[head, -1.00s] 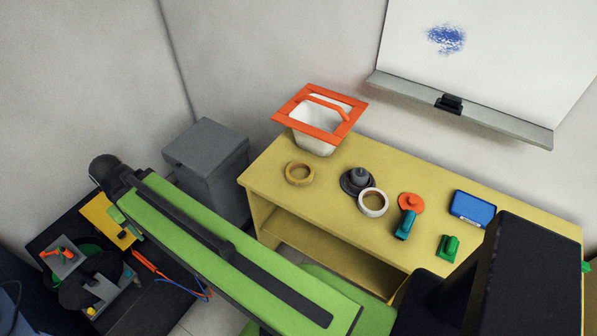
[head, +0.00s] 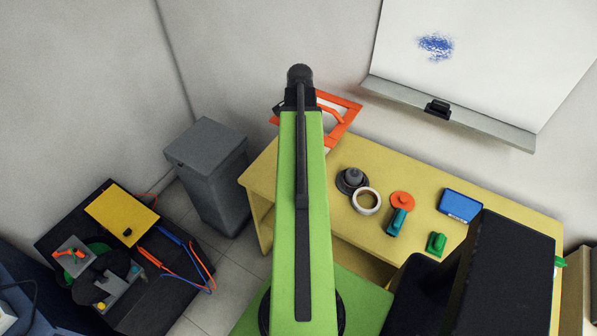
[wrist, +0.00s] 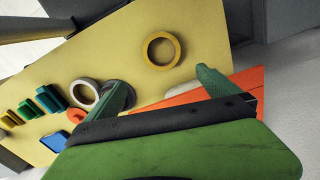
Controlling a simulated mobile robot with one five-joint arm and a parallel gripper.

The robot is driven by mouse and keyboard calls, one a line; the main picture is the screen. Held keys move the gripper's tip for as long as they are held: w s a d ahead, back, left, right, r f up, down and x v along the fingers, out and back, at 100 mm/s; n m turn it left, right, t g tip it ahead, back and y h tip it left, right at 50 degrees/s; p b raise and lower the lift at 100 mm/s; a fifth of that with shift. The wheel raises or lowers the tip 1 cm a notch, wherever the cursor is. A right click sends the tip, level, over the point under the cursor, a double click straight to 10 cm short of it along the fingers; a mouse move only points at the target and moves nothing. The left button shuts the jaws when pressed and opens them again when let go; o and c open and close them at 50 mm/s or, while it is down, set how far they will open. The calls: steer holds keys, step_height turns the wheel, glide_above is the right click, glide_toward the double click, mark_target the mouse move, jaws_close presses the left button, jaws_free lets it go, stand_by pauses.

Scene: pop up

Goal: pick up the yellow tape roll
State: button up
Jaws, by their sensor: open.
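The yellow tape roll (wrist: 161,66) lies flat on the yellow table (wrist: 205,30), near its edge, in the wrist view. In the head view my green arm hides it. My gripper (wrist: 162,79) is open and empty, its two green fingers spread wide. In the wrist view the roll shows just beyond the fingertips, roughly between them and apart from them. The gap in height cannot be told.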

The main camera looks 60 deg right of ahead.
step_height(320, 180, down, 12)
steer(key=b, duration=1.2)
steer(key=shift+f, duration=0.2)
steer(key=f+b, duration=0.5)
steer(key=shift+w+a+f, duration=0.1)
steer(key=shift+w+a, duration=0.25)
steer(key=shift+r, duration=0.2)
steer(key=shift+c, duration=0.4)
steer(key=c, duration=1.2)
